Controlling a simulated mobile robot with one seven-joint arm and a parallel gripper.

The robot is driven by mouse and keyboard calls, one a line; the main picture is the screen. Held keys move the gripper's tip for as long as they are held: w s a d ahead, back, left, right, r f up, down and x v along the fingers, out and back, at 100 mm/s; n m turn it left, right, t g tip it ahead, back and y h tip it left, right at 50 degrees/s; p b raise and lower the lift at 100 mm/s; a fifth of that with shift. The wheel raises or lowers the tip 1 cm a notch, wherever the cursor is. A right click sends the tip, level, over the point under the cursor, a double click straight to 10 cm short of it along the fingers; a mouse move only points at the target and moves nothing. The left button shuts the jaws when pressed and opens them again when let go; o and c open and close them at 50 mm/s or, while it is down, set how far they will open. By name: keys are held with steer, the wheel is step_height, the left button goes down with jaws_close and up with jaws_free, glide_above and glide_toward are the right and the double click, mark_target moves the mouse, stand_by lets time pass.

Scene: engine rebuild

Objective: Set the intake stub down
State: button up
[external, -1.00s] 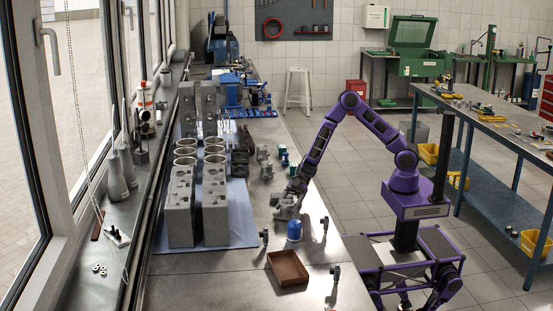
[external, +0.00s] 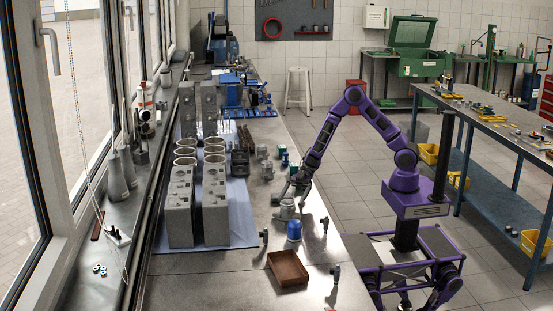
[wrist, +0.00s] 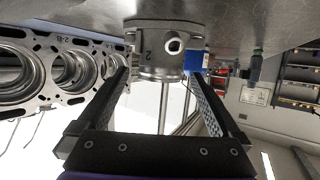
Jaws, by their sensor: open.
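The intake stub is a grey round metal part (external: 286,210) standing on the workbench just behind a blue-capped part. In the wrist view, where the bench is at the top, the grey stub (wrist: 160,50) shows its flange against the bench and a round port facing me. My gripper (external: 288,193) is low over the bench, just behind the stub. In the wrist view its two fingers (wrist: 163,88) are wide apart, with a gap on each side of the stub's body. Nothing is held.
A blue-capped part (external: 294,230) is close in front of the stub. A brown tray (external: 288,268) sits nearer the front. Grey engine blocks (external: 180,207) stand on a blue mat (external: 240,222) to the left. Small dark fittings (external: 264,237) are scattered around.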

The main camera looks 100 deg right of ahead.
steer(key=v, duration=0.7)
steer(key=shift+s+d+r, duration=0.1)
steer(key=shift+s+d, duration=0.05)
